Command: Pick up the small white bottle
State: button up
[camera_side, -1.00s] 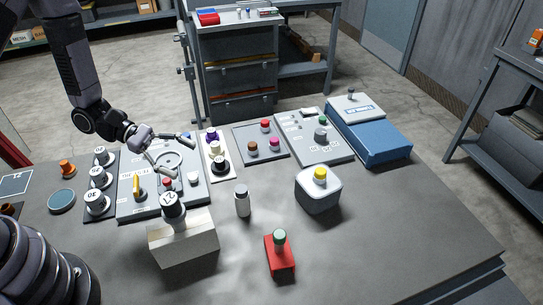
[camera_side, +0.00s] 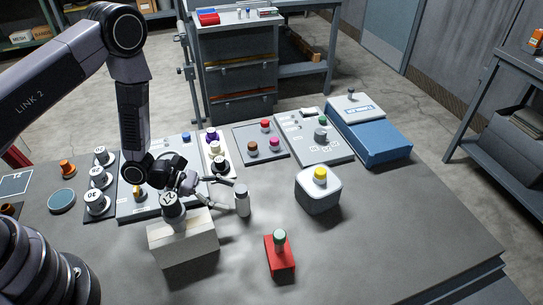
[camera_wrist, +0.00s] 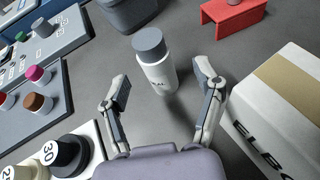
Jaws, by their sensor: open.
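The small white bottle (camera_side: 242,203) stands upright on the grey table in the side view, with a grey cap. In the wrist view the bottle (camera_wrist: 157,72) stands ahead of the fingertips, roughly between their lines, with faint lettering on its side. My gripper (camera_side: 222,193) is open and just left of the bottle in the side view. In the wrist view my gripper (camera_wrist: 164,83) shows two spread fingers with nothing held between them. I cannot tell whether a fingertip touches the bottle.
Boards with pegs (camera_side: 260,146) lie behind. The table's front right is clear.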

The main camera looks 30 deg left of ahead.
aim_at(243, 199)
jog(key=x, duration=0.4)
jog(key=shift+w+d+f, duration=0.15)
jog(key=shift+w+f, duration=0.05)
jog(key=shift+w, duration=0.05)
jog(key=shift+c, duration=0.3)
grip_shut()
